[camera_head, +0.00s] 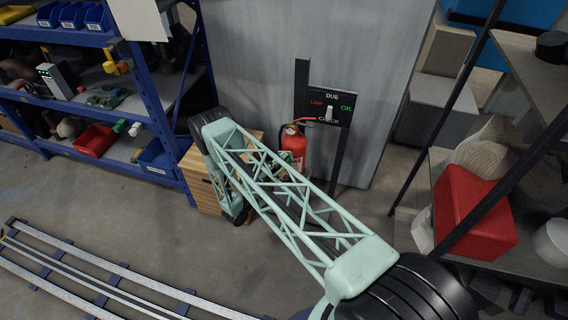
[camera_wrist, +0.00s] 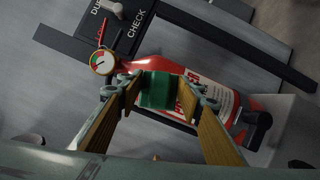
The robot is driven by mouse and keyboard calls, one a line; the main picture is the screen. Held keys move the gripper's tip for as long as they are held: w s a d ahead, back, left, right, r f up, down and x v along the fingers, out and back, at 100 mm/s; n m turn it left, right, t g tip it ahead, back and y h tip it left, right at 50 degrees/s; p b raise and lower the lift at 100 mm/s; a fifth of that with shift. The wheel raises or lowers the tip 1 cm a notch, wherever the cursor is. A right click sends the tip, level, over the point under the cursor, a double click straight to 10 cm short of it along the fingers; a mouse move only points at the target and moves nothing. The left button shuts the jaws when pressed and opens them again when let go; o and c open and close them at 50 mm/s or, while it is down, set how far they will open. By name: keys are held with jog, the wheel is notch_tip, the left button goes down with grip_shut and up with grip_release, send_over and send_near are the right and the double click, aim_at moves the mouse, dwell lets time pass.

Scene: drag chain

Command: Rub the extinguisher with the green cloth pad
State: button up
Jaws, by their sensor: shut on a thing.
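The red extinguisher (camera_head: 293,143) stands by the grey wall in the head view, partly hidden behind my arm. In the wrist view the extinguisher (camera_wrist: 245,104) lies across the picture, with its white label and round gauge showing. The green cloth pad (camera_wrist: 158,90) is between the fingers of my gripper (camera_wrist: 160,88), which is shut on it. The pad is in front of the extinguisher's upper body, close to the label's edge. I cannot tell whether it touches the surface. In the head view my arm hides the gripper and most of the pad.
A sign board (camera_head: 330,107) on a dark post, marked DUE, LOW, OK and CHECK, stands above the extinguisher. A wooden box (camera_head: 203,182) is at its left. A blue shelf (camera_head: 150,95) stands further left. A red box (camera_head: 472,215) sits on the right rack. Floor rails (camera_head: 100,275) run at lower left.

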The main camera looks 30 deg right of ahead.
aim_at(293, 160)
jog(key=shift+w+d+b, duration=0.45)
jog(key=shift+w+d, duration=0.2)
jog(key=shift+d, duration=0.05)
dwell(1.0)
jog(key=shift+s+d+p, duration=0.4)
jog(key=shift+s+d, duration=1)
jog(key=shift+o, duration=0.2)
jog(key=shift+w, duration=0.15)
jog(key=shift+w, duration=0.1)
jog(key=shift+c, duration=0.2)
jog(key=shift+w+a+r+b, duration=0.1)
jog(key=shift+w+a+b, duration=1.1)
jog(key=shift+w+a, duration=0.2)
jog(key=shift+s+a, duration=0.1)
